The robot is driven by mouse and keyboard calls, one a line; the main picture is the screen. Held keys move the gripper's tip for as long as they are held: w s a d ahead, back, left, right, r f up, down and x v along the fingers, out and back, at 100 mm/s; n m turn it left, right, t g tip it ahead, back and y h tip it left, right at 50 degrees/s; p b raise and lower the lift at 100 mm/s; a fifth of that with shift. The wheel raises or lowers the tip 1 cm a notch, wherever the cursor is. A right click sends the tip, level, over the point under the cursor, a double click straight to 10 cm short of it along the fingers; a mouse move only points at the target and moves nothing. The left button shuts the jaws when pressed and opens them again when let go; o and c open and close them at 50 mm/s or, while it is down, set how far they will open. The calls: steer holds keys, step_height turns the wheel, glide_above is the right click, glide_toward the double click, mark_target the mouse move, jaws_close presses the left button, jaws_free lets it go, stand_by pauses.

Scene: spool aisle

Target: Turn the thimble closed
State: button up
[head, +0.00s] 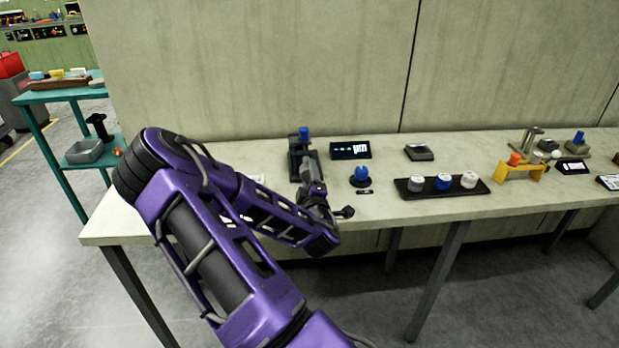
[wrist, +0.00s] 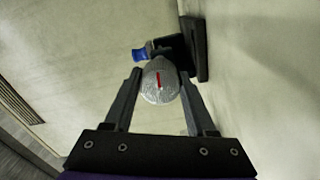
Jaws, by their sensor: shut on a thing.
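The thimble (wrist: 160,84) is a silver-grey round knob with a red line on its end, seen end-on in the wrist view. My gripper (wrist: 160,76) is shut on it, one finger on each side. Behind it stands a dark holder (wrist: 201,50) with a blue part (wrist: 141,54) on it. In the head view the dark holder (head: 295,158) with its blue top (head: 304,132) stands at the back left of the bench, and my gripper reaches to its front. There the thimble is mostly hidden by my gripper.
The pale bench (head: 440,145) runs along a wall. Right of the holder are a dark display (head: 350,150), a blue knob on a black base (head: 361,179), and a black tray (head: 400,189) with three round pieces. A yellow stand (head: 537,171) is farther right.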

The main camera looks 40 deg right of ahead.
steer(key=m+b, duration=0.2)
steer(key=m, duration=0.3)
steer(key=shift+d+m, duration=0.1)
steer(key=shift+m, duration=0.3)
steer(key=m, duration=0.4)
steer(key=shift+w+m, duration=0.1)
steer(key=shift+m, duration=0.3)
steer(key=o, duration=1.4)
steer(key=shift+a, duration=0.2)
